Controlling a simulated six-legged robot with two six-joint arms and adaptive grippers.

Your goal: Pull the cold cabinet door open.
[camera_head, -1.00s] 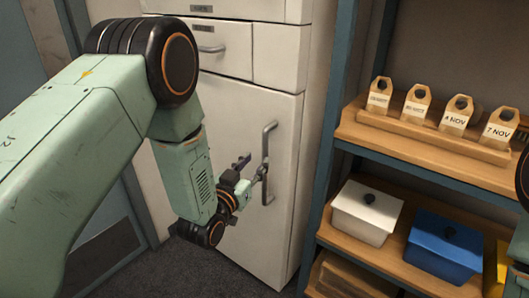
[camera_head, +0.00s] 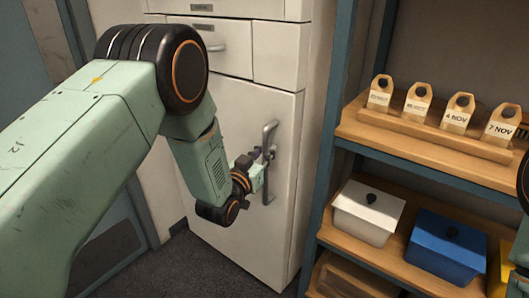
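The cold cabinet door (camera_head: 235,115) is a pale, tall panel and stands shut in its frame. Its upright grey bar handle (camera_head: 268,190) is on the door's right side. My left gripper (camera_head: 264,161) is at the middle of the handle, with its fingers apart around or just beside the bar. The fingers partly hide the bar, so contact is unclear. My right gripper is out of view; only a bit of my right arm shows at the right edge.
A drawer (camera_head: 221,47) is above the door. Dark floor is clear before the cabinet.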

